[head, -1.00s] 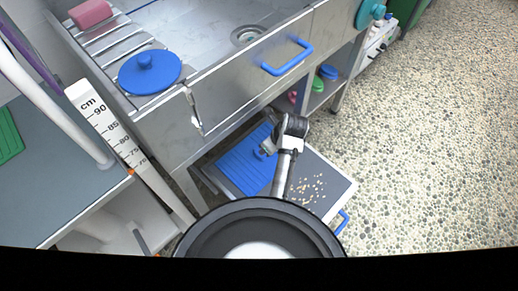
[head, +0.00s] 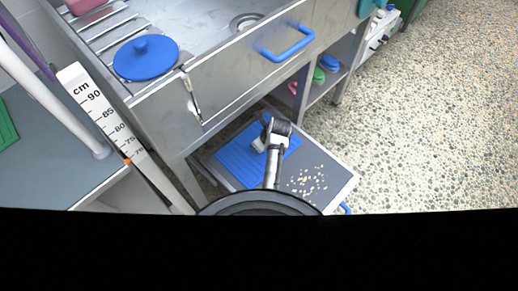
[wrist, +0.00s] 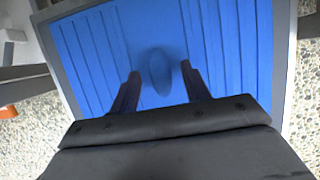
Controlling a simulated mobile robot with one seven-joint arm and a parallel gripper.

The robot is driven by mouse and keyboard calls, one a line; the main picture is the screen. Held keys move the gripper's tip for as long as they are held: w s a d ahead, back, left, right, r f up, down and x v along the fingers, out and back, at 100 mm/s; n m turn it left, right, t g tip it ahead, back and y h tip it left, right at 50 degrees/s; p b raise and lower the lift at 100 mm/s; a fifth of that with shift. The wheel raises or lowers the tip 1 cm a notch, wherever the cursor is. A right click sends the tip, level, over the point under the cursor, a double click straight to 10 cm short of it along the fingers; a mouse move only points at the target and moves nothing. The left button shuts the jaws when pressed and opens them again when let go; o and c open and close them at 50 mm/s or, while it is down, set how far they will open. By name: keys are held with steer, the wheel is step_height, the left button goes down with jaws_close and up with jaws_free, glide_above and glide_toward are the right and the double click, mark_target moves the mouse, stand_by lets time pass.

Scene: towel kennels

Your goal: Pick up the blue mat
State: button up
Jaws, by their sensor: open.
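The blue mat (head: 238,164) is ribbed and lies flat on the left part of a low grey tray-like surface (head: 335,178) below the sink unit. In the wrist view the mat (wrist: 225,45) fills most of the picture, with a raised oval knob (wrist: 160,72) in its middle. My gripper (head: 262,143) is over the mat, and my arm hides part of it. In the wrist view my gripper (wrist: 160,74) is open, its two dark fingers on either side of the knob. I cannot tell whether the fingers touch the mat.
Small pale pellets (head: 308,182) are scattered on the right part of the low surface. The metal sink unit (head: 235,85) with a blue handle (head: 288,44) stands behind. A blue round lid (head: 146,60) lies on its top. A measuring stick (head: 105,115) leans at left. Pebbled floor (head: 430,130) is free at right.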

steer(key=shift+f, duration=0.1)
jaws_close()
steer(key=shift+w, duration=0.1)
stand_by(0.4)
